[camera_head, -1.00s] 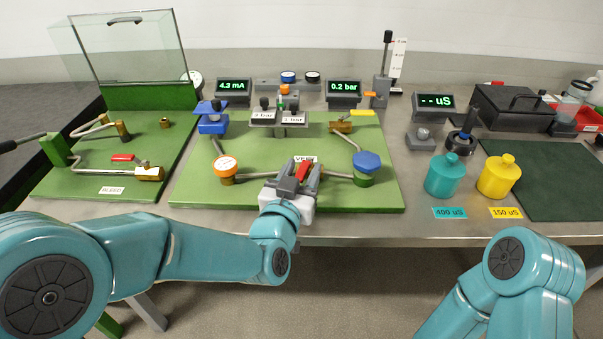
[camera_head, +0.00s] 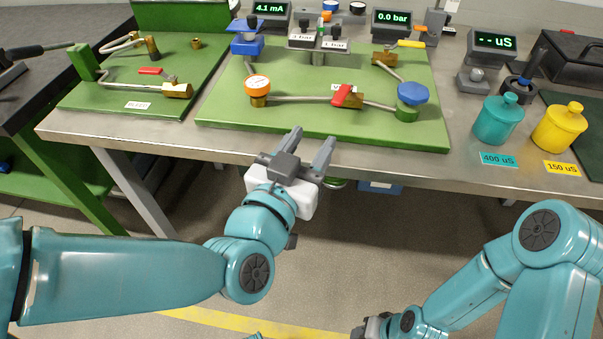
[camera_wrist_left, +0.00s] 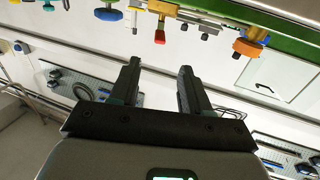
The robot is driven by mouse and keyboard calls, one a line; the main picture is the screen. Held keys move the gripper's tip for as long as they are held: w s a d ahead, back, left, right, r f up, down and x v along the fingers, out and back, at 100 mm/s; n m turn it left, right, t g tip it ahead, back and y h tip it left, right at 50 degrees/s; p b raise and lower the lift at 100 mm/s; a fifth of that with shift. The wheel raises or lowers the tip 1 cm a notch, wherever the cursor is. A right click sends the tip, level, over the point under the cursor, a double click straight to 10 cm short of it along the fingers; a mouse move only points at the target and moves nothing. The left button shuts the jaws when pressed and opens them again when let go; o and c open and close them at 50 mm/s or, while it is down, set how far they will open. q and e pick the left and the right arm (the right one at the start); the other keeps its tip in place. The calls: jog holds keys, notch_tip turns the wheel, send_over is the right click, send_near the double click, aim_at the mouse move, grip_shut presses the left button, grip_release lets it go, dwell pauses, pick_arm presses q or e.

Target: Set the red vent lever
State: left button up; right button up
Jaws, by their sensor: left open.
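The red vent lever (camera_head: 343,95) sits on the pipe at the front of the middle green board, partly covering its white label (camera_head: 345,87). It points obliquely across the pipe. It also shows in the left wrist view (camera_wrist_left: 160,37). My left gripper (camera_head: 311,137) is open and empty in front of the bench edge, apart from the lever and nearer to me. Its two dark fingers (camera_wrist_left: 157,72) stand wide apart in the wrist view. Part of my right gripper (camera_head: 374,326) shows at the bottom edge; its jaws cannot be made out.
An orange-capped valve (camera_head: 257,86) and a blue knob (camera_head: 411,94) flank the lever. Another red lever (camera_head: 150,71) is on the left board, labelled BLEED. Displays read about 4.1 mA (camera_head: 270,9) and 0.0 bar (camera_head: 391,18). Teal (camera_head: 498,119) and yellow (camera_head: 560,126) jars stand right.

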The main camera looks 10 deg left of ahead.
pick_arm(q)
jog(key=shift+b+v, duration=0.7)
jog(key=shift+v, duration=0.65)
pick_arm(e)
jog(key=shift+f, duration=1.35)
